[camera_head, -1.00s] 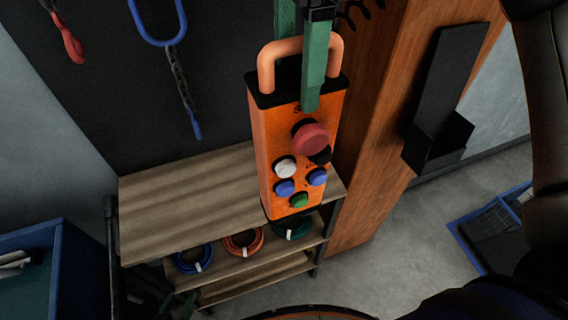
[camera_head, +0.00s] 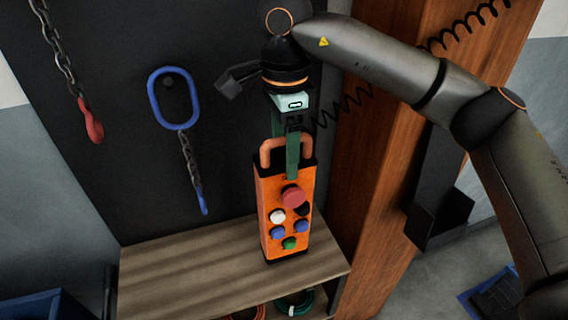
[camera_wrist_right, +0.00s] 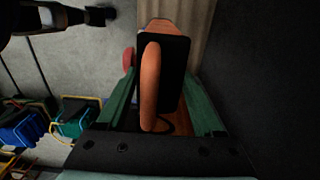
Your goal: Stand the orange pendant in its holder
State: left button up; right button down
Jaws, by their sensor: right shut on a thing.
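The orange pendant (camera_head: 266,215) is a box with a red button, several smaller buttons and a looped handle on top. My right gripper (camera_head: 292,172) is shut on it at its handle end and holds it nearly upright in front of the black panel, over the shelf top. Whether its base touches the shelf is unclear. In the right wrist view the handle (camera_wrist_right: 150,85) lies between the green fingers (camera_wrist_right: 160,78). A black bracket with a pocket (camera_head: 428,225), likely the holder, is on the wooden post at the right, partly behind my right arm. My left gripper is out of view.
The wooden shelf (camera_head: 180,270) has a bare top, with coiled cables (camera_head: 295,303) below. A blue chain link (camera_head: 173,127) and a red hook (camera_head: 94,127) hang on the panel. The wooden post (camera_head: 385,150) stands right of the pendant. A coiled black cord hangs behind my arm.

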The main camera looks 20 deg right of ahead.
jog(key=shift+w+f, duration=0.3)
jog(key=shift+w, duration=0.05)
jog(key=shift+w+f, duration=0.1)
jog(key=shift+f, duration=1.55)
jog(key=shift+f, duration=0.15)
jog(key=shift+c, duration=0.2)
grip_release()
jog(key=shift+d+f, duration=0.1)
notch_tip(320, 180, up, 12)
jog(key=shift+r, duration=0.2)
